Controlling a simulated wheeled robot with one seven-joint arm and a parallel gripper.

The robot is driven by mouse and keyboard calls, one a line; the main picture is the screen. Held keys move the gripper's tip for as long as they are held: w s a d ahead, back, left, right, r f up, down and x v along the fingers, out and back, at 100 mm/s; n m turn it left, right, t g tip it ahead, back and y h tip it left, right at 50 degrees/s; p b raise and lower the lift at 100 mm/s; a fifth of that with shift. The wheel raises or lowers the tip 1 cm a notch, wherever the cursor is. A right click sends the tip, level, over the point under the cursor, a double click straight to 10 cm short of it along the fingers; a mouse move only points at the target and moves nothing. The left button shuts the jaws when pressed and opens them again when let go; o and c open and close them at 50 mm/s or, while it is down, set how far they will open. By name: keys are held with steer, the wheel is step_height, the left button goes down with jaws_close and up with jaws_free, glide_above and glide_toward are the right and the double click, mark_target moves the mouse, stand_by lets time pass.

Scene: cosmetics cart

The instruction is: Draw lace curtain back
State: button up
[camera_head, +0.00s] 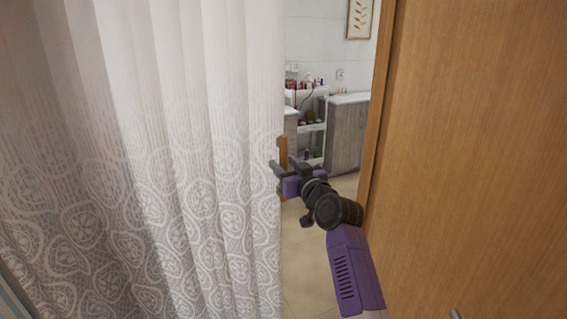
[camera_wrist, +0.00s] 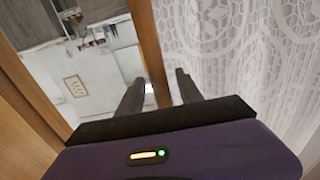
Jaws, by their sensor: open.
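The lace curtain (camera_head: 150,150) hangs down the left half of the head view, white with a round lace pattern toward its lower part. Its right edge hangs near my gripper (camera_head: 279,171), which is at the doorway. In the wrist view the curtain (camera_wrist: 240,45) fills the right side. There my gripper (camera_wrist: 160,92) has its two dark fingers apart, with a strip of wooden frame seen between and beyond them. The curtain is beside the fingers; I cannot tell whether one touches it. Nothing is held.
A wooden door or panel (camera_head: 470,150) stands close on the right of my arm. Beyond the opening are a white cart (camera_head: 312,128) with several cosmetics and a grey cabinet (camera_head: 346,135). A framed picture (camera_head: 360,18) hangs on the back wall. Tiled floor (camera_head: 305,270) shows in the gap.

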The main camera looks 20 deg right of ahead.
steer(key=shift+w, duration=0.45)
jaws_close()
stand_by(1.2)
